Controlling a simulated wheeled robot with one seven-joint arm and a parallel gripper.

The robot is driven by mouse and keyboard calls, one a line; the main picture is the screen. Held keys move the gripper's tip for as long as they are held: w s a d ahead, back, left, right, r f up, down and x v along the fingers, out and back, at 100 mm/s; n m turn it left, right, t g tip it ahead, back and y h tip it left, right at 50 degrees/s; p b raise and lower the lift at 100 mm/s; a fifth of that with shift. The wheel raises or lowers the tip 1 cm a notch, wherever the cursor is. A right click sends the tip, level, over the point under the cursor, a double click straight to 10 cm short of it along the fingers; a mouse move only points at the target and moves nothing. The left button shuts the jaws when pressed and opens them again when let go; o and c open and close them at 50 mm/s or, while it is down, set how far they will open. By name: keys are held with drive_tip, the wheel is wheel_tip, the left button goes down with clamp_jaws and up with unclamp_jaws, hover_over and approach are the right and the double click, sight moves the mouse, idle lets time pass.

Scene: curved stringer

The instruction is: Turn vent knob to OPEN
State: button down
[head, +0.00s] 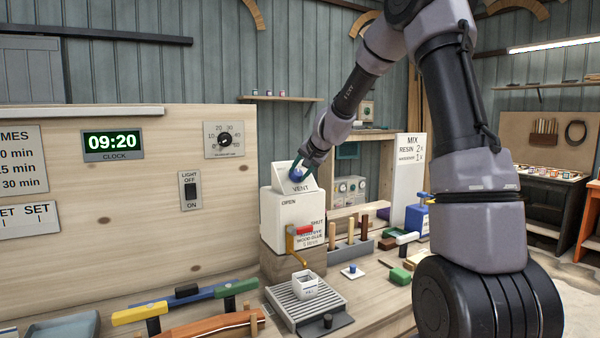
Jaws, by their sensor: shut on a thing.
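The vent knob (295,181) is blue and sits on a small tilted white panel marked VENT (299,189), on top of a white dispenser box (283,231). My gripper (297,174) is at the knob from above, with its fingers shut on it. The fingers and wrist cover part of the knob, so I cannot tell which way it points. The box front shows the words OPEN at left and SHUT at right.
A small white cup (304,284) stands on a ribbed tray (330,302) below the spout. Clamps (185,298) lie at the front left. A tool rack (352,248) stands right of the dispenser. A light switch (190,190) and a clock (112,145) are on the wooden panel.

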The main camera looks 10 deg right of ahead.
drive_tip(key=m, duration=0.5)
drive_tip(key=shift+m, duration=0.3)
idle(0.4)
drive_tip(key=shift+c, duration=1.9)
unclamp_jaws()
drive_tip(key=v, duration=1.1)
drive_tip(key=shift+a, duration=0.25)
